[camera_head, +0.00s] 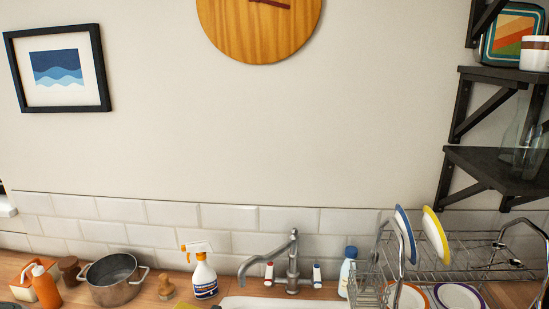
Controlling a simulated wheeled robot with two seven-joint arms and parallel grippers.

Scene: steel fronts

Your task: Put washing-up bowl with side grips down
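I see no washing-up bowl that I can make out for certain. A metal pot with two side handles (113,282) stands on the wooden counter at the lower left. The white sink (285,303) shows only as its back rim at the bottom edge, below the grey tap (292,265). Neither of my grippers is in view.
A wire dish rack (465,262) with several plates is at the right. Black wall shelves (495,168) hang above it.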

